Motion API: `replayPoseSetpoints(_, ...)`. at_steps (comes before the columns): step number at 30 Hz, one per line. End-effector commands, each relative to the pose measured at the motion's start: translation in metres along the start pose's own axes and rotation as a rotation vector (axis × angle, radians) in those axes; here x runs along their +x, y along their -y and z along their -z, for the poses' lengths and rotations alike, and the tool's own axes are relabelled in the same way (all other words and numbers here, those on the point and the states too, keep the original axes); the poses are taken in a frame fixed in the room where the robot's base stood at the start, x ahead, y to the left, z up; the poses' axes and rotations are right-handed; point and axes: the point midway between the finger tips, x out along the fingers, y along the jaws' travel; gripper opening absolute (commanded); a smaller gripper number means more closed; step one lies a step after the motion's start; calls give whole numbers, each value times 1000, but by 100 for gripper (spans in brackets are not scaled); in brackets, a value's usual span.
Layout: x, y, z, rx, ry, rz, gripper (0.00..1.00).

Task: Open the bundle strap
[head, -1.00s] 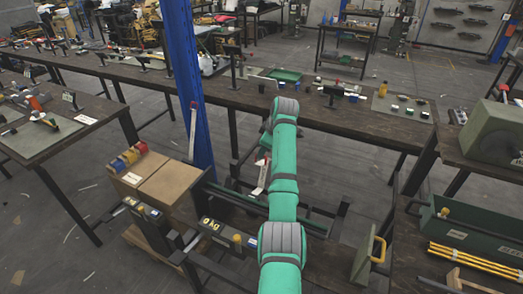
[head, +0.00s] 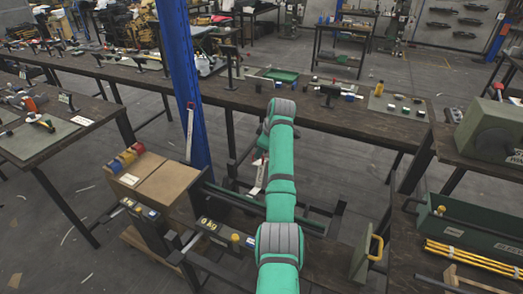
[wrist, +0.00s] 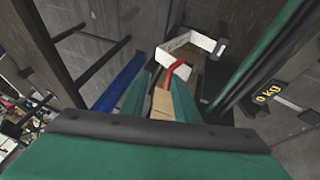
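My gripper (wrist: 163,72) points away from the wrist camera, its two teal fingers apart with a gap between them. A white strap-like band (wrist: 190,42) with a red end (wrist: 175,69) shows just beyond the fingertips. The red end lies at the right fingertip; I cannot tell whether they touch. A tan piece (wrist: 161,104) shows between the fingers. In the head view my arm hides the gripper, and a white strip with red (head: 259,174) shows just left of the arm. A bundle of yellow rods (head: 472,256) lies at the lower right.
A blue post (head: 180,75) stands left of my arm with another white, red-ended strip (head: 190,121) on it. Cardboard boxes (head: 168,185) and a scale display (head: 211,224) are at the lower left. A long dark bench (head: 225,97) crosses behind. A green press (head: 487,128) stands at right.

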Motion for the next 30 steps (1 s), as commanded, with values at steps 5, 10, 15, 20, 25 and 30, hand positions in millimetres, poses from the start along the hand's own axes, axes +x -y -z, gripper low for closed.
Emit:
replayPoseSetpoints(5,-12,-2,0,0,-2,-5,26)
replayPoseSetpoints(10,-41,-2,0,0,-1,-7,26)
replayPoseSetpoints(15,-73,-2,0,0,-1,-5,26)
replayPoseSetpoints(20,-95,-1,0,0,-1,-3,26)
replayPoseSetpoints(25,-106,-1,0,0,0,-2,26)
replayPoseSetpoints(30,-108,-1,0,0,1,-1,26)
